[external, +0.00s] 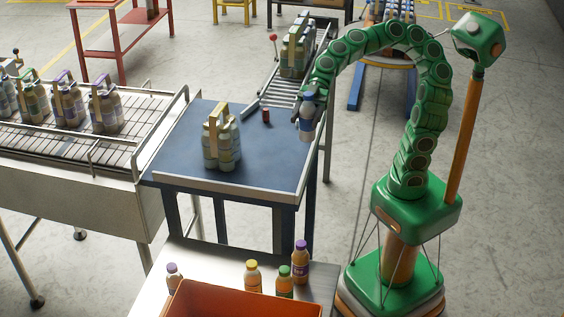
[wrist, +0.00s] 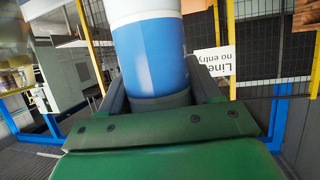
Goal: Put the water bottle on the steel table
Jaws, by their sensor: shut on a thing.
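My gripper (external: 304,122) is at the end of my green arm, above the right side of the blue-topped table. It is shut on a bottle with a blue and white label (external: 308,118), which it holds roughly upright. In the wrist view the bottle (wrist: 149,55) stands between the two dark fingers; its top is out of frame. The steel table (external: 212,268) is in the lower middle of the external view, nearer the camera than the blue-topped table. I cannot tell how far the bottle is above the blue top.
The steel table bears an orange crate (external: 262,298) and several bottles, such as a purple-capped one (external: 300,262). The blue-topped table (external: 265,160) bears a bottle pack (external: 221,140) and a small red object (external: 266,115). A conveyor (external: 70,150) with packs stands left.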

